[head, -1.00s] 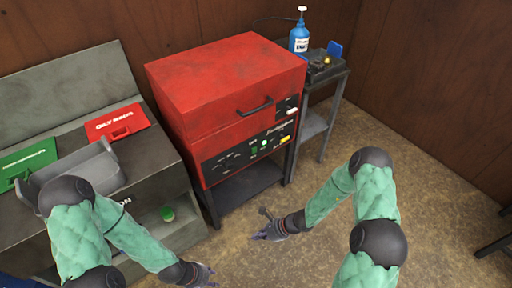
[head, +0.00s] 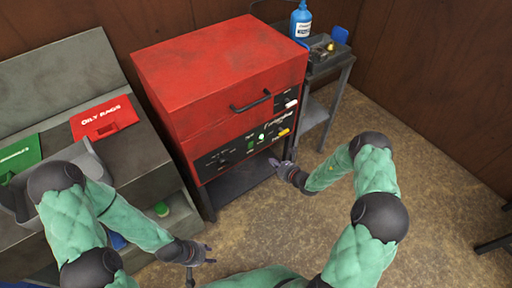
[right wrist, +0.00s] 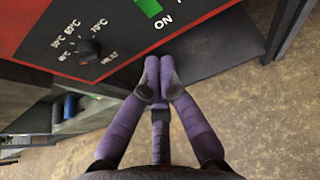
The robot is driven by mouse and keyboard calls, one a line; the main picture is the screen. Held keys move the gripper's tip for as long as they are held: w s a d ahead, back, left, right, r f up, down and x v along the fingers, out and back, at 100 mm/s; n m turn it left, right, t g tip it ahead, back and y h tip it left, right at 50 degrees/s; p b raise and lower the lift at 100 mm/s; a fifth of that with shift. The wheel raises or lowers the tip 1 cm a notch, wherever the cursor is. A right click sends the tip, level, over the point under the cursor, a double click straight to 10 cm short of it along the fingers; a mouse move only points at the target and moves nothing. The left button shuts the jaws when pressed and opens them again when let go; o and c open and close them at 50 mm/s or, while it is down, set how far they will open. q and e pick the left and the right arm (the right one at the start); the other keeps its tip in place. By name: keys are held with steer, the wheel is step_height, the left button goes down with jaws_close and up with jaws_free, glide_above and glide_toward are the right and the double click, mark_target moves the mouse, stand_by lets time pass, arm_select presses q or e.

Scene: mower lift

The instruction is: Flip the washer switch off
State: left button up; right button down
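The washer is a red box (head: 222,75) with a dark handle on its lid and a black control panel (head: 235,152) on its front. A green switch (right wrist: 148,6) marked ON shows at the top edge of the right wrist view, partly cut off. It is small in the head view (head: 250,146). My right gripper (head: 277,164) is just below and in front of the panel. In the right wrist view its fingertips (right wrist: 159,80) are drawn together, empty, below the ON label and apart from the switch. My left gripper (head: 201,264) has spread fingers and is empty, low at the front.
A dial with temperature marks (right wrist: 88,50) sits left of the switch. A side stand (head: 335,70) holds a blue bottle (head: 300,20). A grey bench (head: 145,150) with red and green lids is at left.

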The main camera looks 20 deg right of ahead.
steer(key=shift+w+f, duration=0.1)
steer(key=b, duration=0.4)
glide_toward(252, 145)
step_height(252, 145, down, 3)
steer(key=w, duration=0.2)
steer(key=w+a+b, duration=0.1)
steer(key=w, duration=0.1)
steer(key=shift+w+a+f, duration=0.1)
steer(key=shift+a+f, duration=0.05)
steer(key=shift+a, duration=0.1)
steer(key=shift+w+a+r+b, duration=0.2)
steer(key=shift+w+b, duration=0.1)
steer(key=shift+w, duration=0.2)
steer(key=shift+d, duration=0.1)
